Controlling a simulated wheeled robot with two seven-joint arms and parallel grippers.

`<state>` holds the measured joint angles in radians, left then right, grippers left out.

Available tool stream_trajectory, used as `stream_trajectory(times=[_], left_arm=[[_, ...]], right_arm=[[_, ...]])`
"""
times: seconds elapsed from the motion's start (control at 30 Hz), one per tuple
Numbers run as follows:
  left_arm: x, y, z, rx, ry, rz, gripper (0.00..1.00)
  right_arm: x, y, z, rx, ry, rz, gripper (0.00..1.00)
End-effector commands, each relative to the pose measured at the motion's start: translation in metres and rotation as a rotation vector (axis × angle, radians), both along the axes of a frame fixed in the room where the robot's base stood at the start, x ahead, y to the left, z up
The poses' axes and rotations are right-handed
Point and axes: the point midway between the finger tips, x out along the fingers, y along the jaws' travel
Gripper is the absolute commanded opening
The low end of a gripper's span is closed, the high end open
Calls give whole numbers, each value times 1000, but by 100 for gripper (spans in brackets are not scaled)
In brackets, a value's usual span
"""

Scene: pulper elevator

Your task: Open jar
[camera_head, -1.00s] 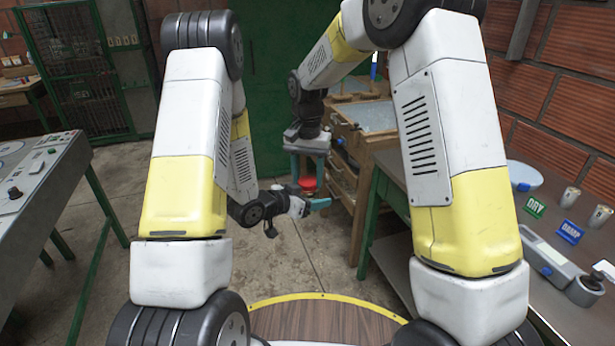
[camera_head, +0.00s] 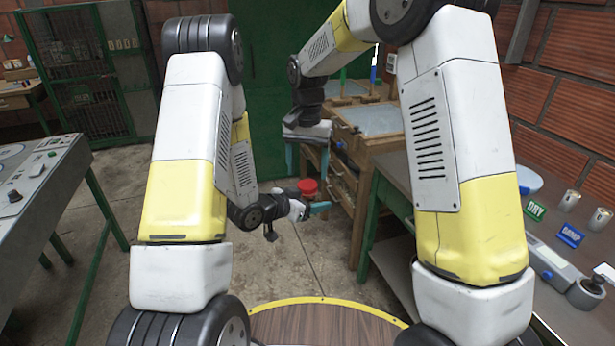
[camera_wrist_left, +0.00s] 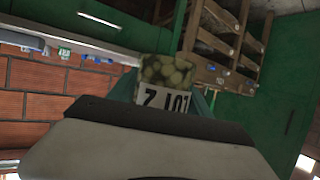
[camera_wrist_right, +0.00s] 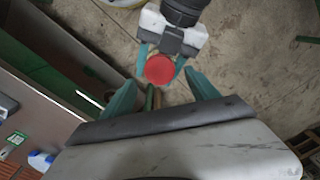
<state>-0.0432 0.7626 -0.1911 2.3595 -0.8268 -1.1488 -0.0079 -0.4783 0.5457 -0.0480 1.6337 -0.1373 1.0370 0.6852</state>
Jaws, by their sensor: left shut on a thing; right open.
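The jar (camera_wrist_left: 165,72) has a clear body with green beans and a white label marked with dark characters. It fills the jaws of my left gripper (camera_wrist_left: 160,95) in the left wrist view. Its red lid (camera_head: 308,186) shows above my left gripper (camera_head: 316,208) in the head view, where the jar body is mostly hidden. My right gripper (camera_head: 308,170) is open and empty, pointing down just above the lid. The right wrist view shows the lid (camera_wrist_right: 160,69) beyond its two spread teal fingers. I cannot tell how tightly the lid sits.
A wooden bench (camera_head: 365,120) with trays stands behind the grippers. A green-legged table (camera_head: 545,195) at right carries DRY (camera_head: 536,209) and DAMP (camera_head: 570,235) signs, cups and a bowl. A control panel (camera_head: 38,180) is at left. The floor between is clear.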

Motion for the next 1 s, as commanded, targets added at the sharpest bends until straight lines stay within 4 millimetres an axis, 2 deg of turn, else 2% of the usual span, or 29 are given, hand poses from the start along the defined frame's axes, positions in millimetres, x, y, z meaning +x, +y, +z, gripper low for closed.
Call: stream_trajectory(times=[0.13,0.3,0.4,0.57,0.83,1.0], left_arm=[[0,0,1,-1,-1,0,0],[0,0,1,0,-1,0,0],[0,0,1,-1,-2,0,0],[0,0,1,-1,-2,0,0],[0,0,1,-1,-2,0,0],[0,0,1,-1,-1,0,0]], right_arm=[[0,0,8,0,1,-13,66],[0,0,33,-1,-1,-152,66],[0,0,38,0,1,-201,66],[-1,-1,22,-3,5,-208,66],[-1,0,-20,-3,5,-207,66],[-1,0,-36,-2,3,-206,66]])
